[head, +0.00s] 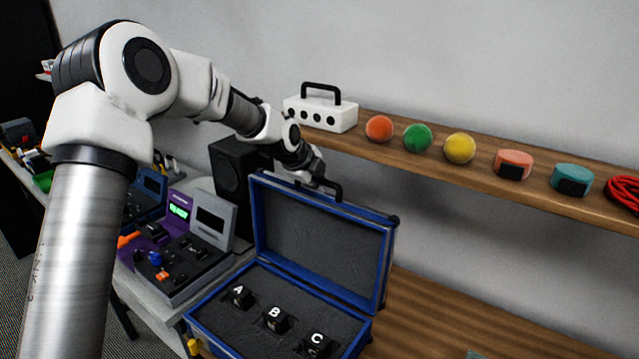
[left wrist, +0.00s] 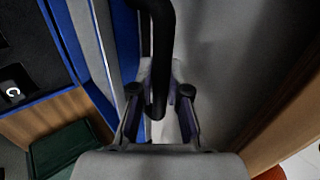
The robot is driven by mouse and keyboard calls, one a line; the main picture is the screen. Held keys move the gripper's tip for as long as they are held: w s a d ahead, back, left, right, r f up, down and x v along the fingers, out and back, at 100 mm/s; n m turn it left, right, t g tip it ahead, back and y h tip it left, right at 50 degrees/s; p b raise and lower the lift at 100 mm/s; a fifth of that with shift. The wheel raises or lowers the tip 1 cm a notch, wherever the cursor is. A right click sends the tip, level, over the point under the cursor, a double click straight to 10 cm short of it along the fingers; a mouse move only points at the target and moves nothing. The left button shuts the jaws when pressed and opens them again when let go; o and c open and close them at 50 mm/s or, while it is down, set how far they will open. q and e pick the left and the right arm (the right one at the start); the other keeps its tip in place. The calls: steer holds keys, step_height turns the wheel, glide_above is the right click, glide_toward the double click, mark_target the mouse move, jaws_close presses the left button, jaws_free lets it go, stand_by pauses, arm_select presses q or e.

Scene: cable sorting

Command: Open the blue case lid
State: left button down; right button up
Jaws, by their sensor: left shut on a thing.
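The blue case (head: 222,343) stands on the wooden surface with its lid (head: 322,243) raised to about upright. Its dark foam holds black pieces marked A (head: 240,296), B (head: 275,319) and C (head: 317,344). My left gripper (head: 318,182) is behind the top edge of the lid, at the black handle (head: 334,187). In the left wrist view, my left gripper (left wrist: 160,100) is shut on the black handle (left wrist: 160,50), with a finger on each side of it. The lid's blue edge (left wrist: 125,45) runs just left of the handle. My right gripper is not in view.
A shelf (head: 445,165) behind the case carries a white box (head: 320,113), colored balls, round cases and a red cable (head: 626,190). A black speaker (head: 232,175) and a purple-grey device (head: 185,245) stand left of the case. Bare wood (head: 450,312) lies to its right.

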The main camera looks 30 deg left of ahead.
arm_select(q)
steer(key=shift+s+f, duration=0.15)
steer(key=shift+s, duration=0.15)
steer(key=c, duration=1.1)
jaws_free()
steer(key=shift+w, duration=0.1)
steer(key=shift+c, duration=0.2)
steer(key=shift+d, duration=0.1)
steer(key=v, duration=1.2)
steer(key=shift+w, duration=0.15)
